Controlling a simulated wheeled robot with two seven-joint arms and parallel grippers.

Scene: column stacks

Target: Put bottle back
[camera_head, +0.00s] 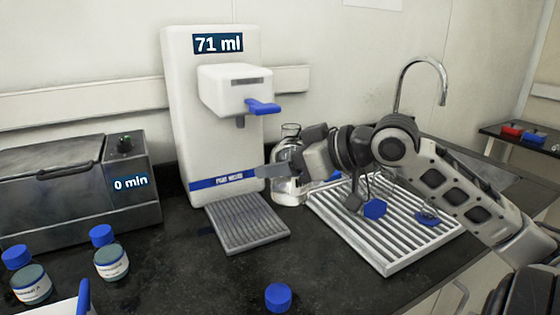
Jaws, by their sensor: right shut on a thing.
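A clear glass bottle (290,187) stands upright, uncapped, at the right side of the white water dispenser (183,110). Its lower part looks filled with clear liquid. My right gripper (278,168) reaches in from the right and is shut on the bottle, its fingers crossing the bottle's middle and hiding part of it. I cannot tell whether the bottle's base touches the counter. The dispenser display reads 71 ml. A loose blue cap (278,297) lies on the dark counter near the front. My left gripper is not in view.
A grey drip grate (247,222) lies before the dispenser. A white draining rack (350,235) with blue-ended items lies under my right arm. Two blue-capped bottles (111,262) stand front left, near a metal bath (60,190) reading 0 min. A tap (420,62) stands behind.

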